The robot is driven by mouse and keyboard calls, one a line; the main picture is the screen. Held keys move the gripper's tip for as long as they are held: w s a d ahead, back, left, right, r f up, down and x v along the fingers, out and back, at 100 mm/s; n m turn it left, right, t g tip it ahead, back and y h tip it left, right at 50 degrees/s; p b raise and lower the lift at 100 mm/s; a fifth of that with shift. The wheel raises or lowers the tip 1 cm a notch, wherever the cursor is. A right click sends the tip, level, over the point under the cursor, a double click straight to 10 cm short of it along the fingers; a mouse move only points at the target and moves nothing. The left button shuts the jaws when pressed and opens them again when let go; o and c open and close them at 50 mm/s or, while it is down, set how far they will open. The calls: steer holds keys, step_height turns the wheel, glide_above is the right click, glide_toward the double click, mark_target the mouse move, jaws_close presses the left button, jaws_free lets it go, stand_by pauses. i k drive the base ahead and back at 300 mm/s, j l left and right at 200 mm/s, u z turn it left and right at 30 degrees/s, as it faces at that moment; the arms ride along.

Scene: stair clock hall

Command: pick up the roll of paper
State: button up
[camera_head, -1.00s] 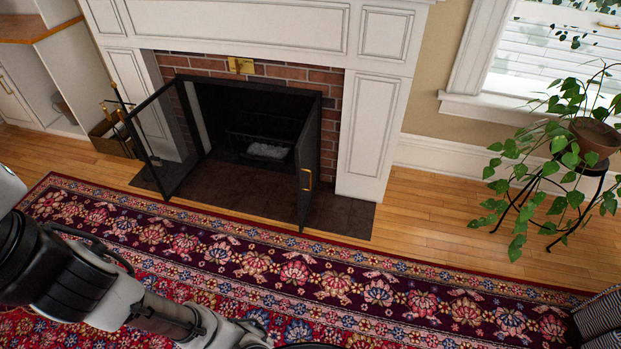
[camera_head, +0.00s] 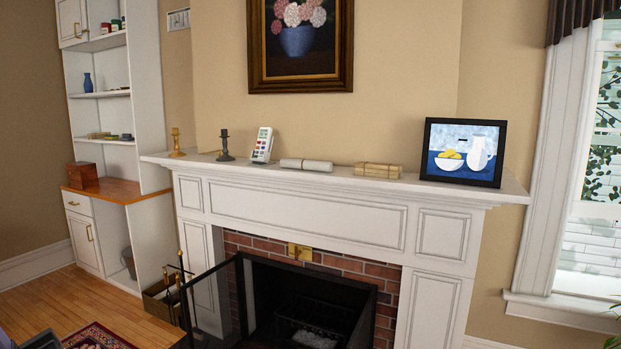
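A white roll of paper (camera_head: 306,165) lies on its side on the white mantel shelf (camera_head: 343,180) above the fireplace. It sits near the middle of the shelf, between a white remote-like device with coloured buttons (camera_head: 263,145) on its left and a tan tied bundle (camera_head: 377,170) on its right. My gripper is not in view.
Two candlesticks, one brass (camera_head: 177,143) and one dark (camera_head: 225,146), stand on the mantel's left. A framed still-life picture (camera_head: 463,152) stands on its right. Below, the black firescreen doors (camera_head: 212,300) stand open. Fire tools (camera_head: 177,285) are at left.

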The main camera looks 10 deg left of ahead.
mark_target(296, 164)
steer(key=i+j+z, duration=0.3)
steer(key=i+j, duration=0.15)
steer(key=i, duration=0.25)
steer(key=i+j+z, duration=0.3)
steer(key=i+j, duration=0.3)
